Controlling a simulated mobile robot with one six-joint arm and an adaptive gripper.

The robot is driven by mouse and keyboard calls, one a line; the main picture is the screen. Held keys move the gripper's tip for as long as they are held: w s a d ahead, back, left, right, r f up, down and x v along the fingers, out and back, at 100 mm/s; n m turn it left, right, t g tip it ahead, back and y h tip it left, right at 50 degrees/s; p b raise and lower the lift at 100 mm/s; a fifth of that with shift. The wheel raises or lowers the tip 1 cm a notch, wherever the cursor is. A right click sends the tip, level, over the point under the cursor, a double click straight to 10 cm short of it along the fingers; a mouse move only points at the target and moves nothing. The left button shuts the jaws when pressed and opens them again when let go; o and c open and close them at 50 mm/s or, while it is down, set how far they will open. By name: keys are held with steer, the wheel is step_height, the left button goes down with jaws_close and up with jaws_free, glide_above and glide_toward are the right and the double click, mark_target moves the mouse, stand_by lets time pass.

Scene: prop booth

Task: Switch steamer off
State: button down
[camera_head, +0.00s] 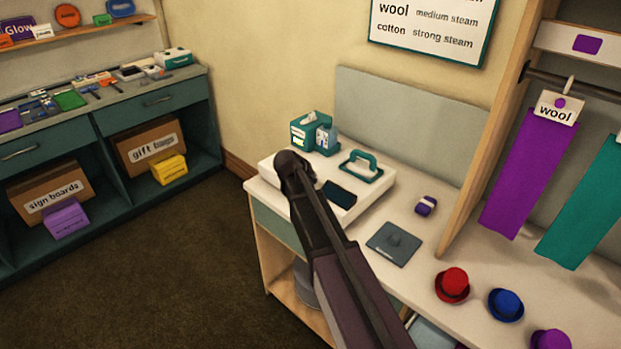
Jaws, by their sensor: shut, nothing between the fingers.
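A white, box-shaped unit (355,206) with a dark panel on top stands at the left end of the worktop. A teal handled piece (361,167) rests on its back right part; together they look like the steamer. My gripper (297,178) is at the unit's left part, over or against it. It is shut and empty. My wrist and arm hide the fingertips, part of the unit's front and any switch there. I cannot tell whether the gripper touches the unit or whether the steamer is on.
A teal holder (313,132) with a bottle stands just behind the unit. To the right are a dark square pad (394,244), a small purple-and-white item (426,206), and red (452,285) and blue (506,305) hats. A wooden post (490,130) rises beside hanging cloths. Open floor lies left.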

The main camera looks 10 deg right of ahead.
steer(key=shift+r, duration=0.1)
step_height(320, 180, up, 6)
steer(key=p, duration=0.6)
steer(key=shift+w, duration=0.1)
stand_by(1.2)
